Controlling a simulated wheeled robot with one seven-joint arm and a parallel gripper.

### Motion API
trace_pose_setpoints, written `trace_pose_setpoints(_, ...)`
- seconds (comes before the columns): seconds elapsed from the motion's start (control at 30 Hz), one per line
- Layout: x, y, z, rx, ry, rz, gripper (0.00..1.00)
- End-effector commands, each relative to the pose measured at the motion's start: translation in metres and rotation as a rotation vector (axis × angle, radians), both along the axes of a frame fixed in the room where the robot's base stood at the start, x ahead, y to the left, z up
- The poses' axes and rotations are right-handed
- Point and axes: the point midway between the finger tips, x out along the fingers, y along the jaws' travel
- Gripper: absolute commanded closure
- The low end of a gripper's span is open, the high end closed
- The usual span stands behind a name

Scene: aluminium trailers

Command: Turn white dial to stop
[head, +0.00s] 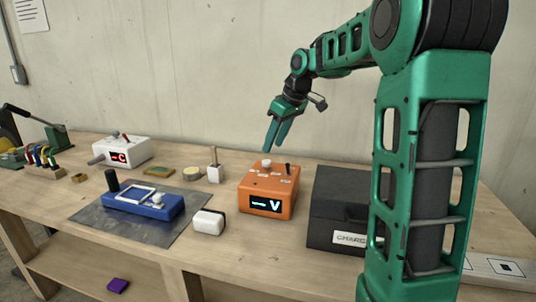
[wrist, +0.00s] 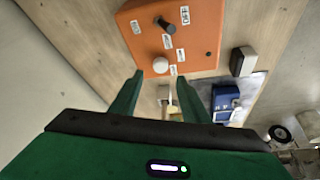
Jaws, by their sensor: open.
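An orange box (head: 268,192) with a lit display reading V stands on the bench. A round white dial (head: 266,162) sits on its top, beside a black knob (head: 287,168). In the wrist view the white dial (wrist: 160,65) lies near the box's edge, with small labels around it, too small to read surely. My gripper (head: 273,147) is open and empty, pointing down above the orange box. In the wrist view the white dial shows between the two fingertips (wrist: 161,77), apparently apart from both. The exact gap is unclear.
A white block (head: 208,222) and a white post stand left of the orange box. A dark case (head: 335,205) stands close on its right. A white box (head: 122,152) is at left.

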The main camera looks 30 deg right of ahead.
Motion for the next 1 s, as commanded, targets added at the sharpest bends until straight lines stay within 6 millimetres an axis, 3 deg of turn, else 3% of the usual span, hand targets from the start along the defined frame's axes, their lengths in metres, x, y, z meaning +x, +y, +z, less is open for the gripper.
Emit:
trace_pose_setpoints(0.1, -0.007, -0.004, 0.019, -0.002, -0.002, -0.001, 0.58)
trace_pose_setpoints(0.3, -0.013, -0.006, 0.037, -0.001, 0.000, 0.000, 0.58)
trace_pose_setpoints(1.0, -0.015, -0.006, 0.040, 0.000, 0.001, 0.000, 0.58)
